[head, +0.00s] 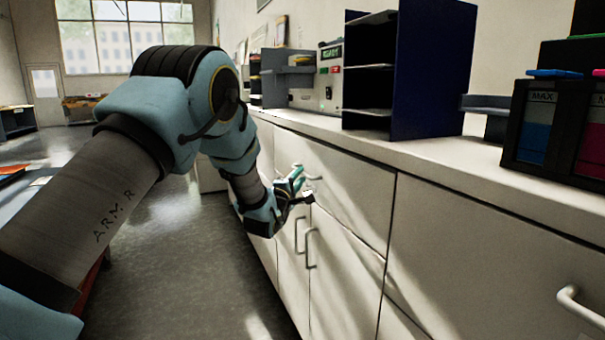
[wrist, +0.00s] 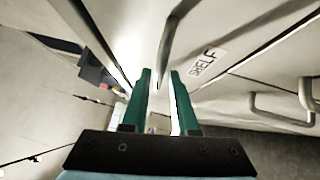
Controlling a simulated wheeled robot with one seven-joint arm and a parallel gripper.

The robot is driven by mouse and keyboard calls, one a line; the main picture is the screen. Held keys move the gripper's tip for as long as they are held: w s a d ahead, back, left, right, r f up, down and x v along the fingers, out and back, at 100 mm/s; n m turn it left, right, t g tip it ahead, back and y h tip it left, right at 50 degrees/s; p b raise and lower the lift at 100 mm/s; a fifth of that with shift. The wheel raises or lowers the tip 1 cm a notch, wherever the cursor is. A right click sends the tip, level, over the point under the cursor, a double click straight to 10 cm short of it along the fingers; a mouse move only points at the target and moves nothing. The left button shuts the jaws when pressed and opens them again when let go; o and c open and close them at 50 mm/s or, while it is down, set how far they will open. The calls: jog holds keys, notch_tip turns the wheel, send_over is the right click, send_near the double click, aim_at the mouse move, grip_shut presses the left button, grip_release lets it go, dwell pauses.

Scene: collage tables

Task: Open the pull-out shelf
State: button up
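The front marked SHELF (wrist: 215,85) is a white panel in the wrist view, and its label is beside a grey bar handle (wrist: 172,42). In the head view the drawer-like white front (head: 345,190) appears flush in the cabinet row, with its handle (head: 313,178) near the top edge. My gripper (head: 299,180) is at this handle. In the wrist view the green fingers of my gripper (wrist: 159,73) are apart, with a gap between them. The handle is just beyond the fingertips; whether it touches them I cannot tell.
Below are cabinet doors with vertical handles (head: 310,248), and another handle (head: 582,306) is at the right. The countertop (head: 440,155) holds a dark blue rack (head: 432,70) and ink tanks (head: 545,120). Open floor (head: 200,260) lies left of the cabinets.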

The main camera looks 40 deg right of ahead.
jog(key=shift+x, duration=1.45)
grip_shut()
dwell(0.4)
